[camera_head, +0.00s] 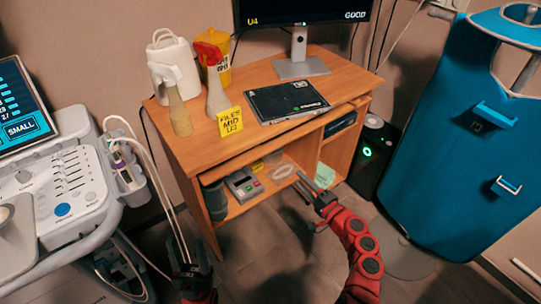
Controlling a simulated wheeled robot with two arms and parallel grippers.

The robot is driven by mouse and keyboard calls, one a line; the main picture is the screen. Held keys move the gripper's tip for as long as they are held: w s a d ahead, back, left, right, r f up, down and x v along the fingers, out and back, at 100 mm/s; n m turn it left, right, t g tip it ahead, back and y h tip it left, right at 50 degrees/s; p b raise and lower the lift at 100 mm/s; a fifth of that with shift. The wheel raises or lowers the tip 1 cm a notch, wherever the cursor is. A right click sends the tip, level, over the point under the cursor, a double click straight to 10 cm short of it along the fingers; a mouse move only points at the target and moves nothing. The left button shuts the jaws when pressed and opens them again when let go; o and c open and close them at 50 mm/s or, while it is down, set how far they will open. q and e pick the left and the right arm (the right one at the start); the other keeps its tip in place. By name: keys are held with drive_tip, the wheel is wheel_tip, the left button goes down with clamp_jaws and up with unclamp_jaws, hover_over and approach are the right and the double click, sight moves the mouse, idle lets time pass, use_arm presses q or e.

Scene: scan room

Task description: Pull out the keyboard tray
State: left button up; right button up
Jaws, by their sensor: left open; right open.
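The keyboard tray (275,143) is a thin wooden board under the top of the wooden desk (235,75). Its front edge shows as a narrow strip just below the desktop's front edge. No keyboard is visible on it. My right gripper (303,183) is open in front of the desk, below the tray's right half and near the lower shelf opening. It appears apart from the tray. My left gripper (184,246) is open and low at the desk's left front corner, dark against the floor, also apart from the tray.
A closed black laptop (287,101), yellow note (230,121), bottles and a white jug (173,66) stand on the desk with a monitor (305,12). An ultrasound cart (60,190) with hanging cables is close left. A black tower (374,155) and blue apron (450,140) are right.

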drive_tip(key=b, duration=0.1)
approach(271, 152)
drive_tip(key=x, duration=0.2)
drive_tip(key=b+x, duration=0.4)
drive_tip(key=x, duration=0.3)
drive_tip(key=shift+w+a+f, duration=0.15)
drive_tip(key=shift+w, duration=0.1)
drive_tip(key=shift+w+a+b, duration=0.25)
drive_tip(key=shift+w+b, duration=0.1)
drive_tip(key=shift+b, duration=0.05)
clamp_jaws()
idle(0.7)
